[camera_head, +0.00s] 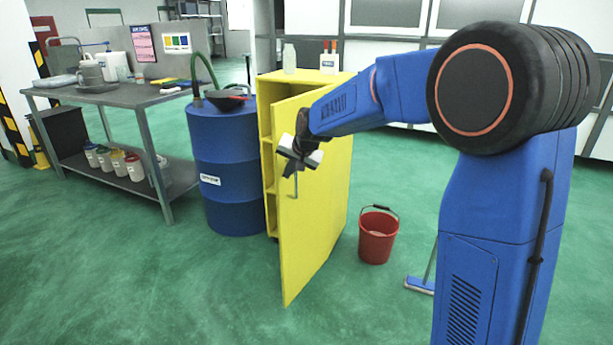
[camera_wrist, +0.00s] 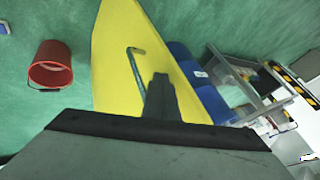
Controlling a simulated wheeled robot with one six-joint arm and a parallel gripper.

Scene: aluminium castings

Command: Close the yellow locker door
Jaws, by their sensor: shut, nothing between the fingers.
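The yellow locker (camera_head: 262,95) stands in the middle of the head view, with shelves showing inside. Its yellow door (camera_head: 312,225) is ajar, swung out towards the camera. A grey bar handle (camera_head: 295,186) is on the door's outer face near its free edge. My gripper (camera_head: 290,168) is shut and empty, in front of the door's upper part near the handle. In the wrist view the door (camera_wrist: 120,75) fills the middle, with the handle (camera_wrist: 135,68) just left of my gripper's dark fingers (camera_wrist: 161,85). I cannot tell whether they touch the door.
A blue drum (camera_head: 225,165) stands left of the locker. A red bucket (camera_head: 377,240) and a blue floor brush (camera_head: 420,285) are on the floor to the right. A grey workbench (camera_head: 130,97) is further left. The green floor in front is clear.

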